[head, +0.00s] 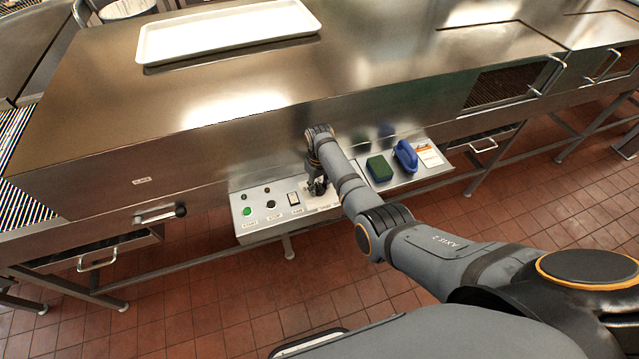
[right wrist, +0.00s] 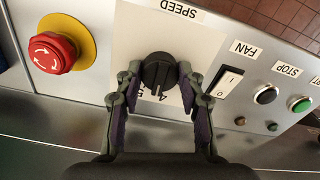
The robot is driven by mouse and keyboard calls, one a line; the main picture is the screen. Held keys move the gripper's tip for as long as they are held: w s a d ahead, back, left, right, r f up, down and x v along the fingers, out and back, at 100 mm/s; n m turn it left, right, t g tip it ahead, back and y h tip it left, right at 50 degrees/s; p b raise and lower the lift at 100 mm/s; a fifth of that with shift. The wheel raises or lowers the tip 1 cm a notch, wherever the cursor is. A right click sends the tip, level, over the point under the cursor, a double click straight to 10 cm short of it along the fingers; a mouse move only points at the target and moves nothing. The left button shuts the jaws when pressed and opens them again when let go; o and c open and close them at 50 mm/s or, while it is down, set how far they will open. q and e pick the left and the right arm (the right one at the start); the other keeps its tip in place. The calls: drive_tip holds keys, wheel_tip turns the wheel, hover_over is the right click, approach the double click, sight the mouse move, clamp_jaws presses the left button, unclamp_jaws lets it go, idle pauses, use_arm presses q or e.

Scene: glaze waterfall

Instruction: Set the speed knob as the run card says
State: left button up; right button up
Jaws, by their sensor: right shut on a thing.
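The black speed knob (right wrist: 158,72) sits on a white dial plate under the label SPEED (right wrist: 180,9), which appears upside down in the right wrist view. My right gripper (right wrist: 159,80) has a finger on each side of the knob and is shut on it. A 4 and perhaps a 5 show by the knob; its other numbers are hidden and its exact setting is unclear. In the head view my right gripper (head: 317,187) is down at the control panel (head: 248,228) and covers the knob. The run card (head: 428,155) lies at the right; its text is too small to read. My left gripper is not in view.
A red emergency button (right wrist: 53,52) on a yellow ring is beside the knob. On the other side are the fan switch (right wrist: 229,81), a black stop button (right wrist: 266,95) and a green button (right wrist: 301,104). A green block (head: 379,168) and a blue object (head: 405,156) lie near the card.

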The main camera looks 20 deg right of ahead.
sight(319, 187)
drive_tip(key=shift+m+p, duration=0.55)
drive_tip(key=shift+m, duration=1.65)
drive_tip(key=o, duration=1.2)
drive_tip(key=shift+r, duration=0.25)
wheel_tip(319, 187, up, 12)
drive_tip(key=shift+f, duration=0.25)
